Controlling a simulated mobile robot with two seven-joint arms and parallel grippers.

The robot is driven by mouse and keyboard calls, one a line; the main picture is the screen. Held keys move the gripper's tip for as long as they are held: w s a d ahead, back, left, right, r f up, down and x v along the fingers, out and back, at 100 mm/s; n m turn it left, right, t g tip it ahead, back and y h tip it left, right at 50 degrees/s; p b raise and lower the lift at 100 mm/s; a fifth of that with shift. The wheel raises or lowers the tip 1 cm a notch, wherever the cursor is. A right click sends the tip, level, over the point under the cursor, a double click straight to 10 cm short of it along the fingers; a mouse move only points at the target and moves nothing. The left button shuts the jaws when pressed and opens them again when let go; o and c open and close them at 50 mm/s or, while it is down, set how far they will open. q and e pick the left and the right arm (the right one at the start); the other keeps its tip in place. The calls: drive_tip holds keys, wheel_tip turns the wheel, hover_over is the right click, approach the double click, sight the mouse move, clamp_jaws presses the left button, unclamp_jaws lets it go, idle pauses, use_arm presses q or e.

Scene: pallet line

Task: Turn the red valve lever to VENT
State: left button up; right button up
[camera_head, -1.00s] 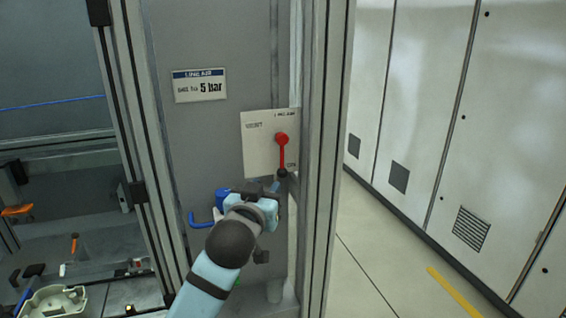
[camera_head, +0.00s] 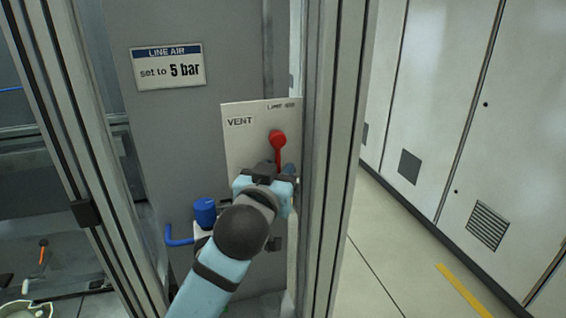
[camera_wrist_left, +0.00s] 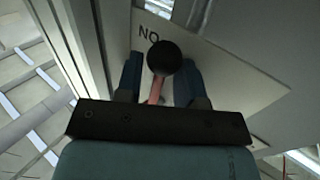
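The red valve lever (camera_head: 278,142) is on a pale plate (camera_head: 246,148) with VENT printed at its upper left. The lever points down from its round red pivot, and my left gripper hides its lower end in the head view. My left gripper (camera_head: 270,172) is at the lever's lower end. In the left wrist view, the lever's black knob (camera_wrist_left: 164,57) and red shaft (camera_wrist_left: 156,92) lie between the two spread blue fingers of my left gripper (camera_wrist_left: 160,80). I cannot tell whether the fingers touch it. My right gripper is not in view.
A LINE AIR sign (camera_head: 168,67) reading "set to 5 bar" is on the grey panel above left. A blue cylindrical part (camera_head: 205,212) and a blue pipe are left of my gripper. A metal frame post (camera_head: 335,150) stands close on the right.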

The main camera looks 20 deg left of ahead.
use_arm(q)
drive_tip(key=shift+w+r, duration=0.1)
drive_tip(key=shift+w, duration=0.1)
drive_tip(key=shift+s, duration=0.1)
clamp_jaws()
